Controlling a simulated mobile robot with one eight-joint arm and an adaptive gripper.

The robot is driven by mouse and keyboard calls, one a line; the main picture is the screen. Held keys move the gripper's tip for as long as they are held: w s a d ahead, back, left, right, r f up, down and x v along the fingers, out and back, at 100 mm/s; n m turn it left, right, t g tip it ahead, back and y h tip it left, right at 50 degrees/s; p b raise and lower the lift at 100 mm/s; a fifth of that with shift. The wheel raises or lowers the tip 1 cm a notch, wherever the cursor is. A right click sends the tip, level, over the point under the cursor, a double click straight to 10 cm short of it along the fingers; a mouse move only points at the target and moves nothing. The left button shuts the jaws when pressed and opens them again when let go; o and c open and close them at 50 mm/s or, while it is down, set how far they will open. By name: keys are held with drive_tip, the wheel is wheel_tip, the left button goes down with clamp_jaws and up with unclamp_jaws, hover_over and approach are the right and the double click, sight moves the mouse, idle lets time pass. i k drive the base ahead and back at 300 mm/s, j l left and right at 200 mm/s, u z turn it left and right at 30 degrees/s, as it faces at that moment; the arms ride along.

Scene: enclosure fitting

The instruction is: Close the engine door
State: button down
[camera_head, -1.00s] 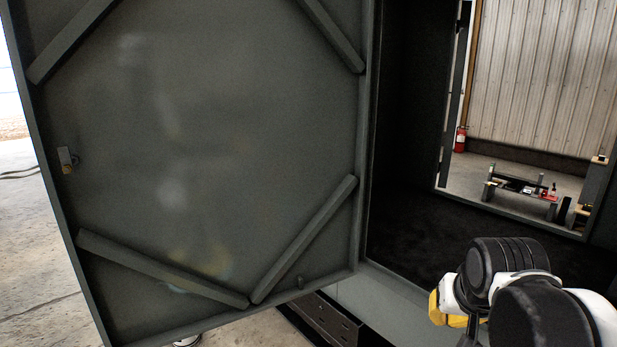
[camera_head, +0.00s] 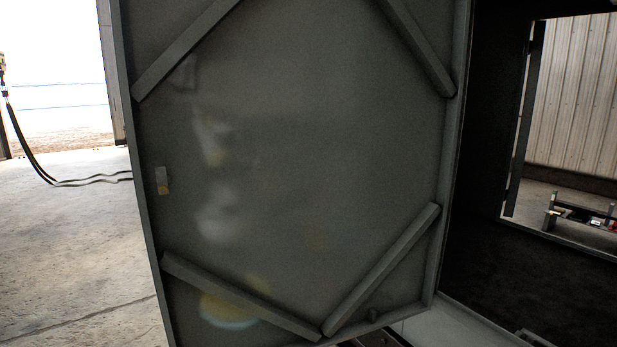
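The engine door (camera_head: 300,170) is a large dark grey panel with diagonal braces on its inner face. It stands swung open and fills the middle of the view. Its hinged side is at the right, along the dark enclosure opening (camera_head: 490,230). A small latch plate (camera_head: 162,181) sits near the door's free left edge. My gripper is not in the view, so its state and its distance from the door are hidden.
The concrete floor (camera_head: 80,240) is open left of the door. A black hose (camera_head: 35,165) hangs and trails across the floor at the far left. Through the enclosure, a low stand (camera_head: 580,215) shows before a corrugated wall (camera_head: 585,100).

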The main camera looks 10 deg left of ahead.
sight(307, 148)
drive_tip(key=j+z, duration=0.2)
drive_tip(key=j, duration=0.3)
drive_tip(key=j+z, duration=0.15)
drive_tip(key=j, duration=0.35)
drive_tip(key=j+z, duration=0.2)
drive_tip(key=j, duration=0.3)
drive_tip(key=j+z, duration=0.2)
drive_tip(key=j, duration=0.3)
drive_tip(key=k+j+z, duration=0.15)
drive_tip(key=j, duration=0.3)
drive_tip(key=k+j+z, duration=0.2)
drive_tip(key=j, duration=0.25)
drive_tip(key=j+z, duration=0.2)
drive_tip(key=j, duration=0.3)
drive_tip(key=k+j+z, duration=0.15)
drive_tip(key=j, duration=0.25)
drive_tip(key=j+z, duration=0.1)
drive_tip(key=j, duration=0.25)
drive_tip(key=k+j+z, duration=0.1)
drive_tip(key=j, duration=0.3)
drive_tip(key=k+j+z, duration=0.1)
drive_tip(key=j, duration=0.25)
drive_tip(key=k+j+z, duration=0.1)
drive_tip(key=j, duration=0.25)
drive_tip(key=k+j+z, duration=0.1)
drive_tip(key=j, duration=0.25)
drive_tip(key=k+j+z, duration=0.1)
drive_tip(key=k+j, duration=0.15)
